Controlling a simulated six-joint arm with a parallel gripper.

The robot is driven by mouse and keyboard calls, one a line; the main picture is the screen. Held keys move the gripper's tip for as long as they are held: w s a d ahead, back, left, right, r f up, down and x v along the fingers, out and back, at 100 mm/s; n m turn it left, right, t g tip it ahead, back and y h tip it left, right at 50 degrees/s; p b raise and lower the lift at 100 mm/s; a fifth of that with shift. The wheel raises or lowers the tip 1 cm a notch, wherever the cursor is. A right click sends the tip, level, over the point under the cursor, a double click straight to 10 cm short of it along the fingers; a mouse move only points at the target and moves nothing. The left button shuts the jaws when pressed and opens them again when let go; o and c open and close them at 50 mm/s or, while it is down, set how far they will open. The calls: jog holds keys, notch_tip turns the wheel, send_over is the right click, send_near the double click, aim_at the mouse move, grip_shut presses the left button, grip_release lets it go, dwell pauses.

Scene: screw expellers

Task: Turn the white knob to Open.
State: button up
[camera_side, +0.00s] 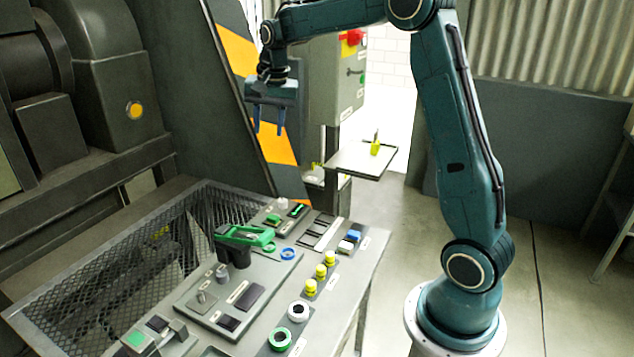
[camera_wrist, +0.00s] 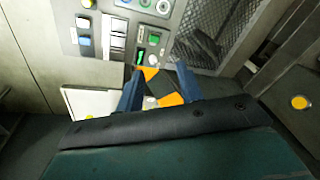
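A small whitish knob (camera_side: 283,203) stands at the far end of the control panel (camera_side: 345,262). My gripper (camera_side: 268,132) hangs in the air above and beyond the panel's far end, clear of the knob. Its two blue fingers point down and are apart with nothing between them. In the wrist view the fingers (camera_wrist: 159,84) are also spread and empty.
A green-handled device (camera_side: 245,236) rises mid-panel. A mesh grate (camera_side: 100,265) lies left. A small shelf (camera_side: 350,158) holds a yellow item (camera_side: 375,147).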

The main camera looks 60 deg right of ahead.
jog(key=w+d+f+m+g, duration=0.1)
jog(key=w+d+f+m, duration=0.35)
jog(key=d+f, duration=0.35)
jog(key=m, duration=0.3)
send_over(283, 200)
notch_tip(283, 200, down, 10)
jog(key=shift+s+n+g+y, duration=0.25)
jog(key=shift+s+g+y, duration=0.05)
jog(key=shift+s+g, duration=0.1)
jog(key=f, duration=1.3)
jog(key=shift+w+f, duration=0.35)
jog(key=shift+c, duration=0.3)
jog(key=c, duration=0.6)
